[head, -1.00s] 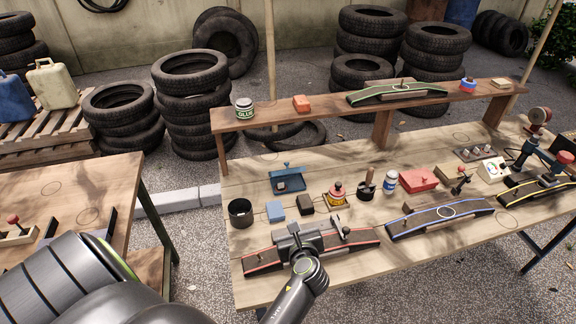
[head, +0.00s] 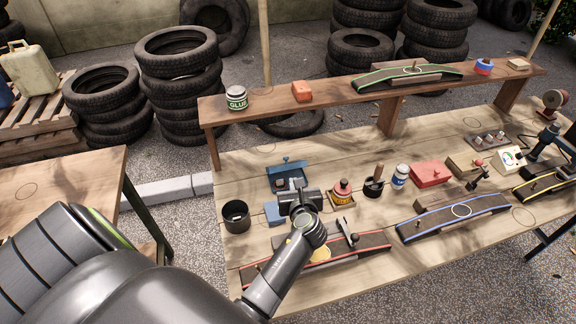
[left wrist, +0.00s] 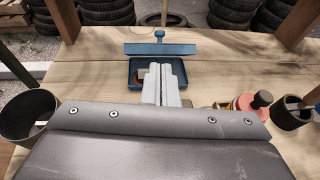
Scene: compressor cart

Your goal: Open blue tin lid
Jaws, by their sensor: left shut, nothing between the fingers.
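The blue tin (head: 275,182) stands on the workbench in the head view. Its lid (head: 287,165), with a small knob, is raised at the back edge, and the tin's dark inside shows. The left wrist view shows the tin (left wrist: 133,72) ahead and its lid (left wrist: 160,48) tilted up behind it. My left gripper (head: 293,184) is shut and empty; its fingertips (left wrist: 160,68) overlap the near part of the tin's opening. I cannot tell whether they touch the tin. The gripper hides part of the tin's front and inside. My right gripper is not in view.
A dark open cup (head: 236,217) stands left of the tin. A blue block (head: 273,213) lies close in front. A red-and-yellow bottle (head: 341,194) stands to the right. A raised shelf (head: 275,103) runs behind. A red-edged ramp (head: 350,251) lies in front.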

